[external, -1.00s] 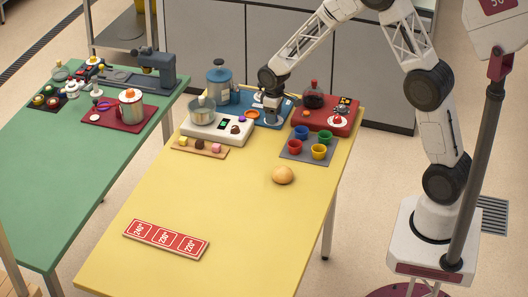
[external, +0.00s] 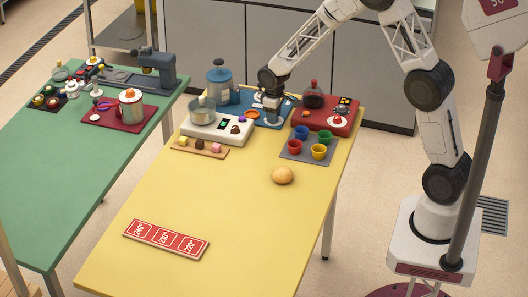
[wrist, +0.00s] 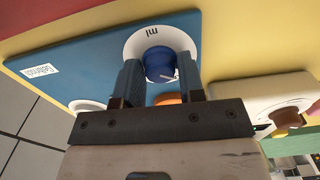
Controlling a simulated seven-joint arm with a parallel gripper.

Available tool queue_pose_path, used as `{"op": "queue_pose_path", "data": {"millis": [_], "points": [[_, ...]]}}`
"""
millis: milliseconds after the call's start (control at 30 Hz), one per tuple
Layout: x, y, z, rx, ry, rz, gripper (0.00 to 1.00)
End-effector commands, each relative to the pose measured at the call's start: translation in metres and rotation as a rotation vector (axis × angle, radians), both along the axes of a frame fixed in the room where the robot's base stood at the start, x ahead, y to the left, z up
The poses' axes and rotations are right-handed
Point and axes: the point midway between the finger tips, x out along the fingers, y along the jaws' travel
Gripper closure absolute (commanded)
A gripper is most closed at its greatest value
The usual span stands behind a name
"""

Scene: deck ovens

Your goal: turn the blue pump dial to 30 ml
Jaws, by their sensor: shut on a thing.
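The blue pump dial (wrist: 160,66) sits on a white round scale marked "ml" (wrist: 151,36) on the blue pump panel (wrist: 75,62) in the wrist view. A white pointer line shows on the dial's lower right; the scale's numbers cannot be read. My gripper (wrist: 161,75) is shut on the dial, with one finger on each side of it. In the external view my gripper (external: 272,116) points down over the blue panel (external: 243,110) at the back of the yellow table, and the dial is hidden behind it.
A blue-lidded jar (external: 219,83) stands left of my gripper. A white hot plate with a pot (external: 202,111) is in front of it. A red station (external: 338,122) and a grey tray of cups (external: 296,150) are to the right.

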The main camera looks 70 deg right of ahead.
Motion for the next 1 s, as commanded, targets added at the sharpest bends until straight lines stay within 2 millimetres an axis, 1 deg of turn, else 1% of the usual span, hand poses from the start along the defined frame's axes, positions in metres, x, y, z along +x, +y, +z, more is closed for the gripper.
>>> {"op": "queue_pose_path", "data": {"millis": [267,800,1000], "points": [[-0.0004,0.0004,0.0002,0.000,0.002,-0.134,0.88],[-0.0009,0.0004,-0.0001,0.001,0.003,-0.541,0.88],[-0.0014,0.0005,-0.0010,0.000,0.004,-0.630,0.88]]}}
